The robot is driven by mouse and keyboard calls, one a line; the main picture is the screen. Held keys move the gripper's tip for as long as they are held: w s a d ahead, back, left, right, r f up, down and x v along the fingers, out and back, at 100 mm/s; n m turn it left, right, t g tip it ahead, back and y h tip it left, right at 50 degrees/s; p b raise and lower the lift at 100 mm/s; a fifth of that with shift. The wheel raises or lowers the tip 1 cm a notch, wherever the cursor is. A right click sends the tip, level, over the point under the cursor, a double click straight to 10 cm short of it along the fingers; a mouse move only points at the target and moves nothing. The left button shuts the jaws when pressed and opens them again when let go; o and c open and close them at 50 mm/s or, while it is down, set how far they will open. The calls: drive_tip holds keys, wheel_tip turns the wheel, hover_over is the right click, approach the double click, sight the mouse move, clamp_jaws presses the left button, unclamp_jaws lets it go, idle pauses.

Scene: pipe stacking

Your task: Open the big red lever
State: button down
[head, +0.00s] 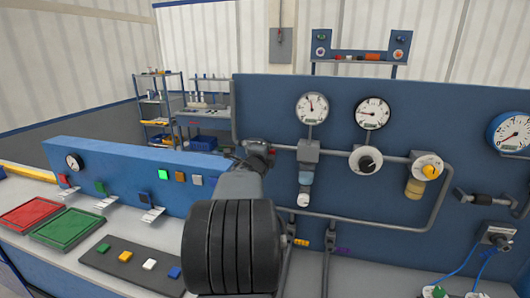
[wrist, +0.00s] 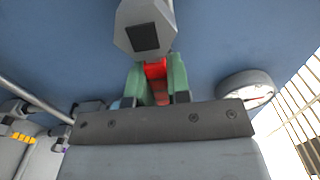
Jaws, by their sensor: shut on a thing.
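The big red lever (wrist: 156,69) shows in the wrist view between the two green fingers of my gripper (wrist: 155,84). The fingers are shut on it, and they hide its sides. A grey faceted fitting (wrist: 133,13) with a dark square face sits just above the lever in that view. In the head view my gripper (head: 258,150) is at the left part of the tall blue panel. I cannot tell the lever's full angle.
The tall blue panel (head: 330,110) carries gauges, grey pipes and knobs right of my gripper. A lower blue panel (head: 120,170) with coloured buttons stands left. Red (head: 33,214) and green (head: 68,228) trays and a button strip (head: 130,265) lie on the bench.

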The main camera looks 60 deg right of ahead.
drive_tip(key=shift+r, duration=0.1)
idle(0.3)
drive_tip(key=c, duration=1.1)
unclamp_jaws()
drive_tip(key=b+v, duration=0.1)
drive_tip(key=v, duration=1.3)
drive_tip(key=shift+w+b, duration=0.1)
drive_tip(key=shift+b, duration=0.25)
